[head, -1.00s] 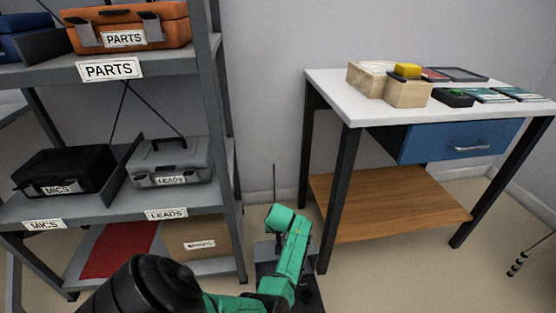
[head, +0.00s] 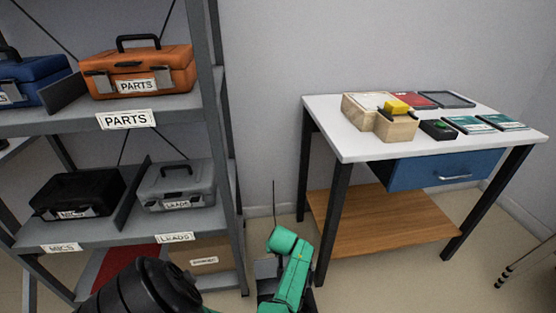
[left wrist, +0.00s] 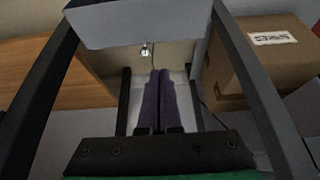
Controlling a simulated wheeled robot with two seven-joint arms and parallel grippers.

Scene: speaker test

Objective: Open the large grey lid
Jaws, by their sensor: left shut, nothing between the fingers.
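A grey case (head: 177,192) with a dark handle and a LEADS label stands on the middle shelf in the head view. Its grey lid looks closed. I see no other clearly grey lid. My left gripper (left wrist: 158,76) shows in the left wrist view with its two dark fingers together and nothing between them. It is apart from the grey case, which I cannot make out in that view. In the head view, green and black arm links show at the bottom, but no fingertips. My right gripper is not in view.
A black MICS case (head: 75,194) stands left of the grey one, past a divider. An orange PARTS case (head: 137,72) is above. A cardboard box (head: 208,255) sits below, also in the left wrist view (left wrist: 262,75). A white-topped table (head: 350,148) stands right.

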